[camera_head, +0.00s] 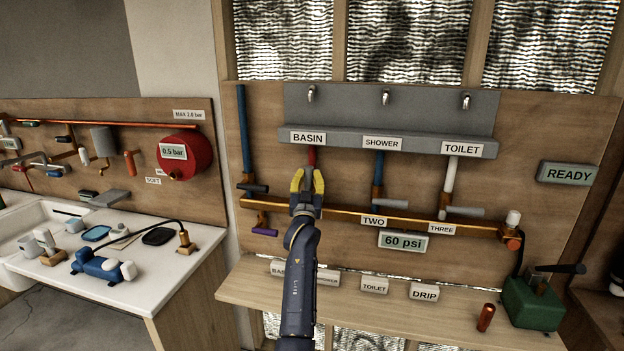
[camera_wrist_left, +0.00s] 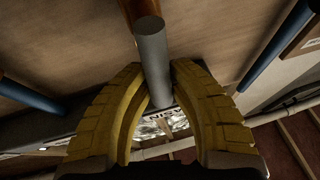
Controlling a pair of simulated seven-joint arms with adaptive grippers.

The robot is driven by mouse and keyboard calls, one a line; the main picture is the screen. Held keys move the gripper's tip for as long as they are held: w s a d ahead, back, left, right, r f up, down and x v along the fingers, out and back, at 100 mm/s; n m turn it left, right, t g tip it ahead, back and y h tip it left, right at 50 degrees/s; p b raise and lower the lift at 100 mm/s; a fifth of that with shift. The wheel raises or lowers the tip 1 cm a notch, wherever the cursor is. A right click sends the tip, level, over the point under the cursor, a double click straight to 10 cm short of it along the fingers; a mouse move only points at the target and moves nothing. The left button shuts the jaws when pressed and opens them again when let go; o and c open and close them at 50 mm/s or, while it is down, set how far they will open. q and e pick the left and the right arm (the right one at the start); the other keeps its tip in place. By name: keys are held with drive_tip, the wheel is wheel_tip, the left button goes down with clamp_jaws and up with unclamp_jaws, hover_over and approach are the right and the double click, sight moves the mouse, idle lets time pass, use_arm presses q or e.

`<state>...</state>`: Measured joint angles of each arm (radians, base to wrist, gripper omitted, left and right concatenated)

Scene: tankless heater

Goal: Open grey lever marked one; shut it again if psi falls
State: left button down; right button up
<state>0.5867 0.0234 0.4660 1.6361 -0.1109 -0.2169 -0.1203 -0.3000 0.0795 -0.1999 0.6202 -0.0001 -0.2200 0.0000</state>
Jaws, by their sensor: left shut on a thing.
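My left gripper (camera_head: 307,184) is at the riser under the BASIN sign (camera_head: 308,138), its yellow fingers shut on a grey lever. In the left wrist view the grey lever (camera_wrist_left: 153,62) lies between the fingertips (camera_wrist_left: 160,82). In the head view the gripper covers this lever, and no label marked one is readable there. Grey levers stick out to the right above the TWO label (camera_head: 373,220) and the THREE label (camera_head: 441,228). The psi display (camera_head: 403,242) reads 60 psi. My right gripper is not in view.
A copper manifold pipe (camera_head: 340,212) runs across the wooden panel. A dark lever (camera_head: 254,188) and a purple lever (camera_head: 264,232) are left of the gripper. A READY display (camera_head: 568,174) hangs at right. A green pump (camera_head: 532,303) stands on the shelf below.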

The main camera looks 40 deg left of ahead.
use_arm(q)
drive_tip(key=shift+s+a+r+n+y, duration=0.1)
drive_tip(key=shift+a+n+y, duration=0.25)
drive_tip(key=shift+n, duration=0.35)
drive_tip(key=shift+g, duration=0.3)
drive_tip(key=c, duration=1.1)
unclamp_jaws()
drive_tip(key=shift+c, duration=0.2)
drive_tip(key=shift+s+d+f, duration=0.35)
drive_tip(key=shift+s+d, duration=0.05)
drive_tip(key=shift+s, duration=0.05)
drive_tip(key=v, duration=1)
drive_tip(key=shift+s+d, duration=0.15)
drive_tip(key=shift+s, duration=0.2)
drive_tip(key=shift+f, duration=0.15)
